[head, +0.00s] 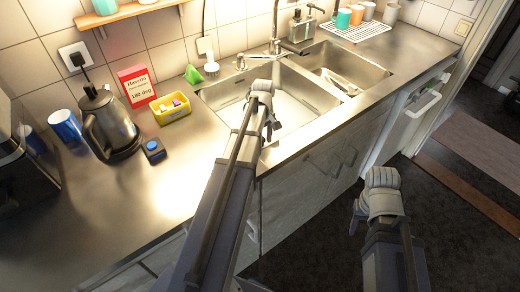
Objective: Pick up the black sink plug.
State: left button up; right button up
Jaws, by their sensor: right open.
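I cannot make out the black sink plug with certainty; it may be hidden behind my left arm or too small to tell. The steel sink has a large left basin (230,92) and a smaller right basin (345,62). My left gripper (272,125) is over the left basin's front part, seen mostly from behind, and its jaws cannot be judged. My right gripper (357,214) is open, in front of the cabinet doors and above the dark floor, well away from the sink. Nothing shows in it.
A black kettle (108,125), blue mug (64,125), red sign (136,85), yellow tub (171,109) and dark box with a blue knob (154,150) stand left of the sink. A tap (275,35) rises behind it. A drying rack (355,31) stands right. The front-left worktop is clear.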

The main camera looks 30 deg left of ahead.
pick_arm(q)
jog(key=shift+c, duration=0.2)
grip_shut()
dwell(0.3)
